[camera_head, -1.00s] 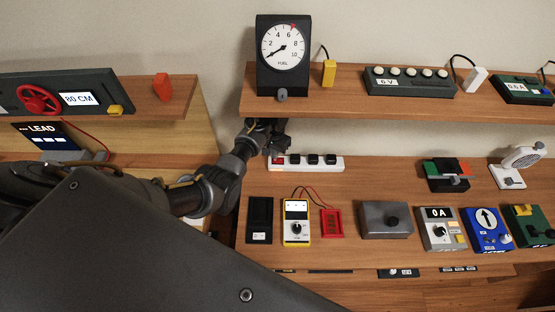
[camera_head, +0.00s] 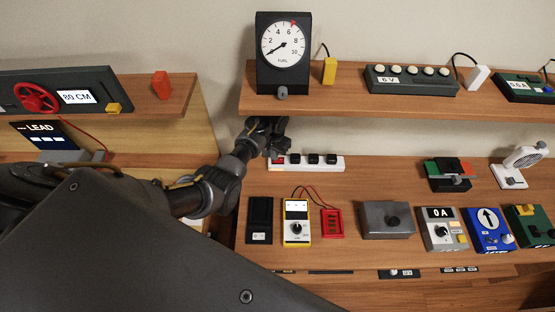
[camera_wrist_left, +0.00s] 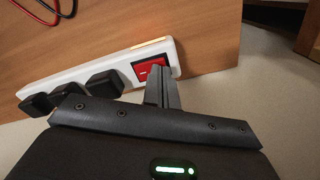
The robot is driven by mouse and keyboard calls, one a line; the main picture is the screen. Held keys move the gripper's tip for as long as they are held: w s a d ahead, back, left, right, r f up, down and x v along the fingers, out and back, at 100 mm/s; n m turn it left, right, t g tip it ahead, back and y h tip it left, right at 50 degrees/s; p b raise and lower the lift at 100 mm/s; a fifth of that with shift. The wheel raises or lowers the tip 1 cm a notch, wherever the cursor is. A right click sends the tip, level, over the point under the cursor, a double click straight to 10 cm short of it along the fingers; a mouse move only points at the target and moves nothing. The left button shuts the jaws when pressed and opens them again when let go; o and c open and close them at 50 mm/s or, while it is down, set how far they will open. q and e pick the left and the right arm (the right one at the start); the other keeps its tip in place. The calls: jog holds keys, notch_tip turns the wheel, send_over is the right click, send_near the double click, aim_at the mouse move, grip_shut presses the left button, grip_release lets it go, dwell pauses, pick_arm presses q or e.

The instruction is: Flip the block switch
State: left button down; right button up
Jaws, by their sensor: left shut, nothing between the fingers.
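The block is a white power strip (camera_head: 328,167) at the back of the lower shelf, with a red switch at its left end and several black plugs in it. In the left wrist view the red switch (camera_wrist_left: 150,68) shows near one end of the white strip (camera_wrist_left: 60,86). My left gripper (camera_wrist_left: 160,88) is shut and empty, its fingertips right by the red switch; I cannot tell whether they touch it. In the head view my left gripper (camera_head: 278,148) is over the strip's left end and partly hides the switch. My right gripper is not in view.
The upper shelf (camera_head: 345,104) with the fuel gauge (camera_head: 284,54) overhangs just above my left gripper. In front of the strip stand a yellow multimeter (camera_head: 296,222), a red holder (camera_head: 332,223) and a grey box (camera_head: 386,219).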

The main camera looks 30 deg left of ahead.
pick_arm(q)
jog(key=shift+f, duration=0.3)
jog(key=shift+s, duration=0.1)
notch_tip(320, 180, up, 2)
jog(key=shift+r+p, duration=0.2)
jog(key=shift+p, duration=1.05)
jog(key=shift+r, duration=2.25)
